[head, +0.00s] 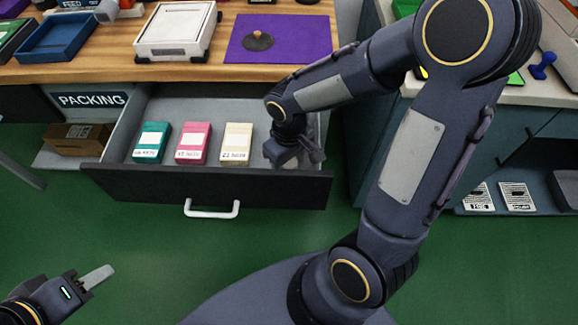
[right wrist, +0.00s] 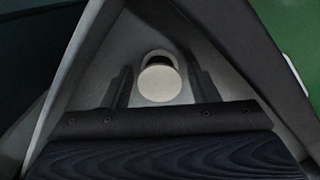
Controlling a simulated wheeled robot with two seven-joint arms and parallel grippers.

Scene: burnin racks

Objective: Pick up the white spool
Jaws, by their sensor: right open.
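The white spool (right wrist: 160,83) shows in the right wrist view as a pale round top, with a dark curved edge behind it. My right gripper (right wrist: 162,90) is open, with one dark finger on each side of the spool and a gap to each. In the head view, my right gripper (head: 294,152) reaches into the right end of the open drawer (head: 205,186), and the spool is hidden there. My left gripper (head: 94,279) is at the bottom left over the green floor, away from the drawer. Its finger opening is not clear.
A green box (head: 152,142), a pink box (head: 193,143) and a cream box (head: 236,144) stand in the drawer, left of my right gripper. The wooden worktop (head: 115,71) is above the drawer. A cabinet (head: 460,135) stands to the right.

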